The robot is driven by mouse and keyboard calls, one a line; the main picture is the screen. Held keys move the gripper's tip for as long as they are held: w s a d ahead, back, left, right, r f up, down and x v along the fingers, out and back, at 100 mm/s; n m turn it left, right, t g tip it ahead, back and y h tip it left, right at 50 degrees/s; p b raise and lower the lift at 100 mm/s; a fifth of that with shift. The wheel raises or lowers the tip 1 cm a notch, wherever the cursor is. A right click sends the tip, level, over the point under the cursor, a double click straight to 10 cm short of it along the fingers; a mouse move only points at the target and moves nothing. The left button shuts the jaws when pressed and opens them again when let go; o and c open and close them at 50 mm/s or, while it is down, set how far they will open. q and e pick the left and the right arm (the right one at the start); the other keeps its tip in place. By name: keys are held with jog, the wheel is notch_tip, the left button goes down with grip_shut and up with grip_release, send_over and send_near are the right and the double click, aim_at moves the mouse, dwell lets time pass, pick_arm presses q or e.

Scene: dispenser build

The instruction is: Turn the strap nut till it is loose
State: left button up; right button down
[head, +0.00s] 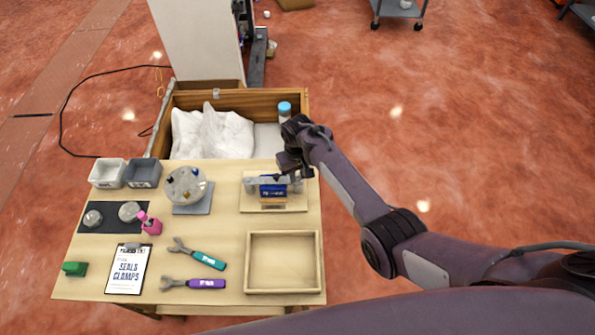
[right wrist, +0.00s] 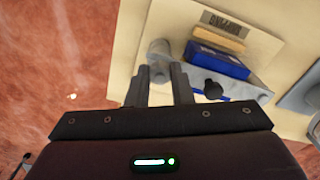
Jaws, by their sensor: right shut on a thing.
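A wooden board (head: 246,206) at the table's back right carries a blue block (head: 272,189) with a grey strap fixture around it. The blue block also shows in the right wrist view (right wrist: 216,63). My right gripper (head: 296,176) reaches down at the fixture's right end. In the right wrist view its two fingers (right wrist: 161,80) are on either side of a grey, round upright piece (right wrist: 158,50), seemingly the strap nut, and shut on it. A black knob (right wrist: 213,90) is beside the fingers. The fingers hide part of the grip. My left gripper is out of view.
An empty wooden tray (head: 284,291) lies in front of the board. Two wrenches, one teal (head: 208,260) and one purple (head: 206,284), lie left of it. An open wooden crate (head: 240,94) stands behind the table.

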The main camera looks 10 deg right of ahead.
aim_at(298, 176)
jog(key=shift+n, duration=0.5)
jog(key=c, duration=1.3)
grip_release()
notch_tip(298, 176, up, 8)
jog(key=shift+f, duration=0.1)
